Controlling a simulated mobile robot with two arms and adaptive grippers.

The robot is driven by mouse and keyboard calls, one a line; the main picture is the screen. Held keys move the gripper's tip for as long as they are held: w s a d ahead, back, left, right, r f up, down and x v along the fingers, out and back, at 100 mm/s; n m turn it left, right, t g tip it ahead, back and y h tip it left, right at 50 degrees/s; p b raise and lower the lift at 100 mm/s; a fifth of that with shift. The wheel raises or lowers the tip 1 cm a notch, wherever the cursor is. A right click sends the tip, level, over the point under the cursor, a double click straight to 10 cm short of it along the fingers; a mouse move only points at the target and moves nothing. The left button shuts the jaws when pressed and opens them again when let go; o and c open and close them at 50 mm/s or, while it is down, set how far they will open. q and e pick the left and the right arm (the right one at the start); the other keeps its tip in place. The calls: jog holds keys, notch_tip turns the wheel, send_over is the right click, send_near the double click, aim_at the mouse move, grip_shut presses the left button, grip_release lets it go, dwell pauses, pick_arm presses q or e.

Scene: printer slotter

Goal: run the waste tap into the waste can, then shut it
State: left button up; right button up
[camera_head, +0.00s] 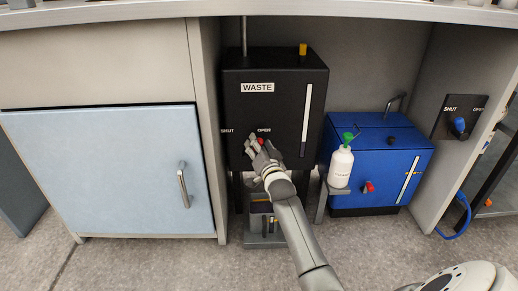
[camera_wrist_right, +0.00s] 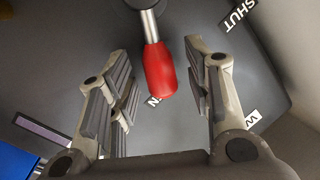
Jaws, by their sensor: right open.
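The black waste tank (camera_head: 255,110) stands under the counter with a WASTE label and SHUT and OPEN marks. Its tap has a red handle (camera_head: 262,141), mostly hidden by my right gripper (camera_head: 254,146) in the head view. In the right wrist view the red handle (camera_wrist_right: 160,70) hangs from a metal stem between the fingers of my right gripper (camera_wrist_right: 162,105). Its red end overlaps the OPEN mark. The fingers are open, with a gap on both sides. A dark container (camera_head: 260,206), perhaps the waste can, is below the tank, partly hidden by my arm. The left gripper is out of view.
A blue tank (camera_head: 365,155) stands to the right, with a white bottle (camera_head: 340,168) with a green cap at its front left. A blue tap (camera_head: 459,125) is on the right wall. A light blue cabinet door (camera_head: 110,170) is at left. The floor in front is clear.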

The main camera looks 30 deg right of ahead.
grip_shut()
dwell(0.4)
